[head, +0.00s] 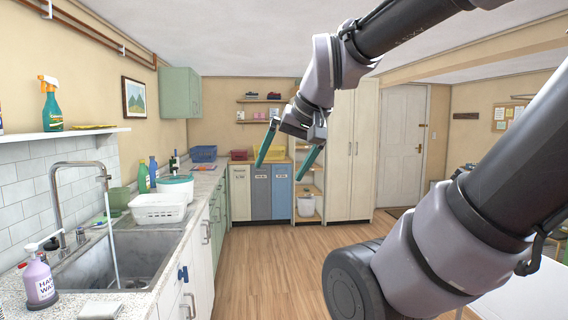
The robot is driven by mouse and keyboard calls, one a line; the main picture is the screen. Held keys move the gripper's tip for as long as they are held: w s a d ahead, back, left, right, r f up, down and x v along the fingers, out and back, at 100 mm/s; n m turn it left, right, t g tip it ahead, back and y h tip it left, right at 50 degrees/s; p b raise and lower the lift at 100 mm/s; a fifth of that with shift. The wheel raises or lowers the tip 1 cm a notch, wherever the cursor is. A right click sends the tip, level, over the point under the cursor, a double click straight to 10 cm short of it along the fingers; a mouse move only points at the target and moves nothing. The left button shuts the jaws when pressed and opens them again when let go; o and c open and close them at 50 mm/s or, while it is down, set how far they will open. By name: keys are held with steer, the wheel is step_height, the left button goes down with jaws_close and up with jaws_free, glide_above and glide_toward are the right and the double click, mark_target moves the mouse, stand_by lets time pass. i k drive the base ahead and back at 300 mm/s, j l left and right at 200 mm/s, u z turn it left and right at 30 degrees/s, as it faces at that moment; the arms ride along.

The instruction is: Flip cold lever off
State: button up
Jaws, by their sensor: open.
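A metal faucet (68,195) with a tall curved spout stands behind the sink (140,255) at the left. A stream of water (110,235) falls from its spout into the basin. Small metal handle parts (80,236) show by the faucet base; I cannot tell which is the cold lever. A blue cross-shaped handle (183,273) shows at the front of the sink cabinet. My gripper (288,156) is open and empty, its two teal fingers apart. It is in the air right of the sink, well away from the faucet.
A white basket (159,208) sits at the sink's far edge, with bottles and a teal-lidded tub (175,187) behind. A shelf (60,135) hangs above the faucet. The wooden floor (265,265) is clear.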

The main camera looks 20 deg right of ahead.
mark_target(79, 230)
steer(key=i+u, duration=0.1)
steer(key=u, duration=0.3)
steer(key=l+u, duration=0.1)
steer(key=u, duration=0.25)
steer(key=i+l+u, duration=0.1)
steer(key=u, duration=0.3)
steer(key=i+l+u, duration=0.1)
steer(key=u, duration=0.25)
steer(key=i+l+u, duration=0.2)
steer(key=l+u, duration=0.3)
steer(key=l, duration=0.7)
steer(key=l+u, duration=0.45)
steer(key=l, duration=2.2)
